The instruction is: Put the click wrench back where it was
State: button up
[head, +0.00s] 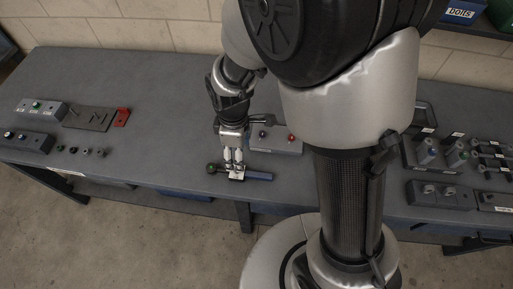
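The click wrench (258,176) lies along the front part of the grey bench in the head view. It has a dark blue-grey handle to the right and a dark head with a green spot at its left end. My gripper (235,168) points down over the middle of the wrench. Its light fingers reach the wrench's shaft and hide part of it. From this view I cannot tell whether the fingers are closed on it or only around it. The wrench looks level, at or just above the bench top.
A grey box (276,140) with a red button stands behind the wrench. At the left are grey blocks (42,108), a dark plate (88,118), a red block (122,117) and several small sockets. At the right are tool holders (440,195).

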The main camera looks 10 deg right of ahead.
jog(key=s+d+r+m+t, duration=0.1)
jog(key=s+d+r+m, duration=0.15)
jog(key=r, duration=0.45)
jog(key=s+d+r+m+t, duration=0.1)
jog(key=s+d+r+m, duration=0.1)
jog(key=d+r+m, duration=0.35)
jog(key=s+d+r+m+t, duration=0.2)
jog(key=s+d+r+m, duration=0.1)
jog(key=s+r+m, duration=0.3)
jog(key=s+r, duration=0.2)
jog(key=s, duration=0.1)
jog(key=shift+r+t, duration=0.3)
jog(key=shift+f+b, duration=0.3)
jog(key=shift+b, duration=0.05)
jog(key=shift+o, duration=0.5)
